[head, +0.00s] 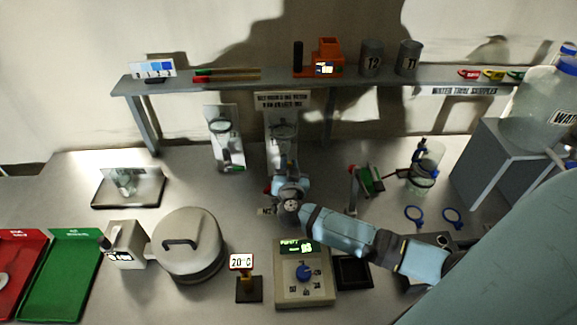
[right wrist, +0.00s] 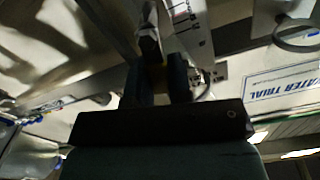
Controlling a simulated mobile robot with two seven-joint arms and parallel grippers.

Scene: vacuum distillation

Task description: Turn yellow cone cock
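My right gripper (right wrist: 158,82) reaches to a glass apparatus (head: 283,130) on a white upright panel near the middle of the bench. In the head view its wrist covers the lower part of that apparatus, and the fingertips are hard to make out. In the right wrist view two dark fingers stand with a narrow gap. A small dull yellowish patch, perhaps the cone cock, shows dimly between them. Whether the fingers touch it I cannot tell. A small yellow piece (head: 493,75) also lies on the shelf between a red and a green one. My left gripper is not in view.
A second glass apparatus (head: 224,138) stands left of my arm. A control box (head: 304,290) with a blue knob and a 20 °C sign (head: 242,262) stand in front. A grey lidded pot (head: 190,250) is at left. The shelf (head: 215,84) runs behind.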

